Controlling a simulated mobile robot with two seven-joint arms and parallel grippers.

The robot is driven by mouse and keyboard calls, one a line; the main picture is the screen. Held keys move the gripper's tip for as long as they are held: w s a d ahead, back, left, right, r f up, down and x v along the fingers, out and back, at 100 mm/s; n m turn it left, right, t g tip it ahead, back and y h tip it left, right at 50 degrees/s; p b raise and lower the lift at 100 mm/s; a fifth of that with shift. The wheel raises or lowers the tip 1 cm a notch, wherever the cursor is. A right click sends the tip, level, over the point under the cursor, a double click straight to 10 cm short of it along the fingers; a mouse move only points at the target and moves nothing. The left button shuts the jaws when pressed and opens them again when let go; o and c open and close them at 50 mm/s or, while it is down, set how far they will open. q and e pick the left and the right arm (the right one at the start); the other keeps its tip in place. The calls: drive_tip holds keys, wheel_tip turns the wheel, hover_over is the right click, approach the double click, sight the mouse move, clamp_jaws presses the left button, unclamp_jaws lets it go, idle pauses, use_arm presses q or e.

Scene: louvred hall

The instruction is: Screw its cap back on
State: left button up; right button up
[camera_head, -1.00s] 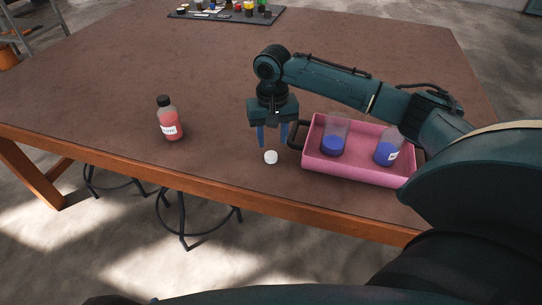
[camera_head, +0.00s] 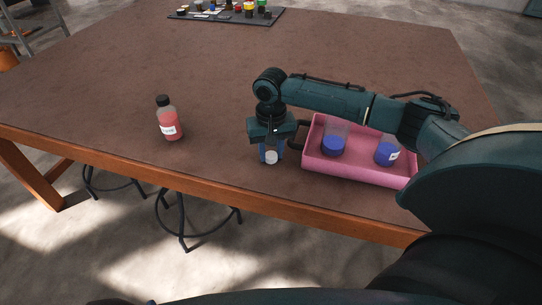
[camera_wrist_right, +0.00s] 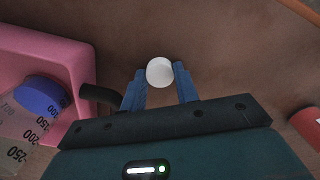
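A small white cap (camera_head: 271,158) lies on the brown table near its front edge. My right gripper (camera_head: 270,153) points down over it. In the right wrist view the white cap (camera_wrist_right: 160,71) sits between the two blue fingertips of my right gripper (camera_wrist_right: 160,72), which are apart, with a narrow gap seeming to show on each side. A red bottle (camera_head: 169,122) with a black top stands upright to the left. My left gripper is out of view.
The pink tray (camera_head: 350,174) is close to the right of my right gripper; its dark handle (camera_wrist_right: 98,95) shows beside the fingers. A dark board (camera_head: 226,16) with several small coloured items lies at the far edge. The table's middle is clear.

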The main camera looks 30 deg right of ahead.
sight(271, 155)
drive_tip(key=c, duration=0.4)
wheel_tip(271, 155, up, 10)
drive_tip(key=shift+r+p, duration=0.1)
drive_tip(key=shift+p, duration=0.65)
